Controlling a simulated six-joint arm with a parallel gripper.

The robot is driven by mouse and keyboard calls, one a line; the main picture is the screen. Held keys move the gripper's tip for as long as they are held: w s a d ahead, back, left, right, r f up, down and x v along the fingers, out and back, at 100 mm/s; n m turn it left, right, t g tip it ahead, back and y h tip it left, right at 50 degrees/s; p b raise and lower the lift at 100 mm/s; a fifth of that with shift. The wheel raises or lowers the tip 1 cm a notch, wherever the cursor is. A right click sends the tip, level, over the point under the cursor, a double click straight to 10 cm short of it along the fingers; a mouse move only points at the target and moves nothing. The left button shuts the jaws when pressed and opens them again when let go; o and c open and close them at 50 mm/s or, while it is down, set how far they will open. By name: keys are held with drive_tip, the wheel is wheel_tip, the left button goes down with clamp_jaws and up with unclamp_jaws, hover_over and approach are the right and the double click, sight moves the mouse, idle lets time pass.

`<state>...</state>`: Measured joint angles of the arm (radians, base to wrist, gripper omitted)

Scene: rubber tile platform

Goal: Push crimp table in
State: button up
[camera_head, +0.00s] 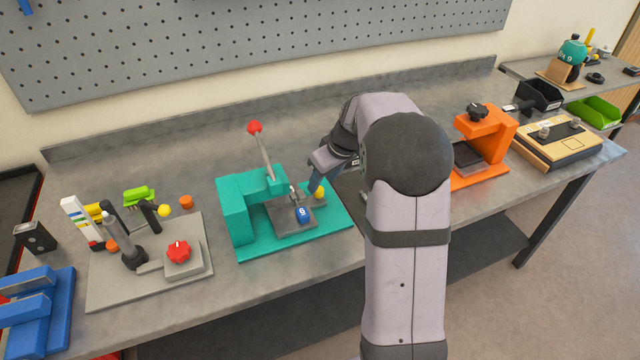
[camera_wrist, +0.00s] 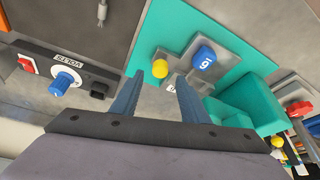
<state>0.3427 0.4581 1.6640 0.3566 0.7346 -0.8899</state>
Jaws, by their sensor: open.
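The teal crimp press (camera_head: 232,207) stands mid-bench on its flat teal base (camera_head: 262,247), with a red-tipped lever raised. Its grey table (camera_head: 268,214) carries a blue piece marked with a numeral (camera_head: 303,214). A yellow knob (camera_head: 319,193) is at the table's right side. In the wrist view, the yellow knob (camera_wrist: 160,68), blue piece (camera_wrist: 204,57) and grey table (camera_wrist: 177,42) show past the fingers. My gripper (camera_wrist: 157,83) is open and empty, with the yellow knob just ahead between its fingertips in the picture. I cannot tell whether it touches. My arm hides the bench right of the press.
A grey plate (camera_head: 107,292) with a red knob and tools lies left of the press. A blue fixture (camera_head: 58,310) is at far left. An orange press (camera_head: 492,133) and a tan-topped box (camera_head: 537,151) stand right. A pegboard (camera_head: 260,45) rises behind.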

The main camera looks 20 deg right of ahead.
sight(320, 190)
drive_tip(key=shift+p+x, duration=0.35)
drive_tip(key=shift+x, duration=1.6)
